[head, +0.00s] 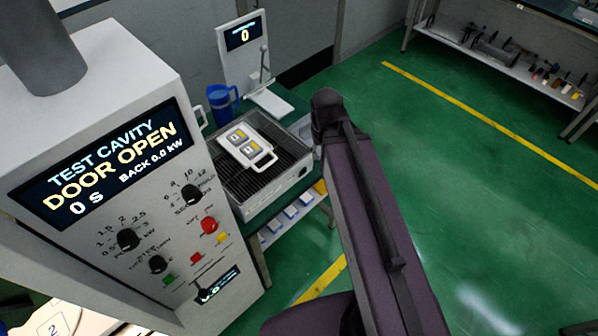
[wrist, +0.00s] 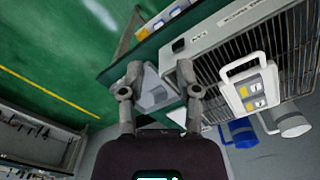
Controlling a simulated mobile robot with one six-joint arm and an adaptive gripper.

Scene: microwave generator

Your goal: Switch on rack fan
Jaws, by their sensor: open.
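The likely rack fan is a pale box with a dark slatted top (head: 262,186), on a green-topped bench beside the test cavity. In the wrist view its pale front (wrist: 215,35) carries a small black switch-like part (wrist: 178,46) and lettering too small to read. I cannot tell the switch's position. My gripper (wrist: 158,70) is open, with its fingers spread and nothing held. It lies near the box's front corner, and the black part is just beyond the right fingertip, with no contact visible. In the head view my arm hides the fingers.
A white handled carrier (head: 246,140) lies on the slats. A blue jug (head: 222,104) and a display stand (head: 243,50) are behind. The test cavity panel (head: 120,160) reads DOOR OPEN. A pale angular object (wrist: 153,92) shows between my fingers. Green floor is clear at right.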

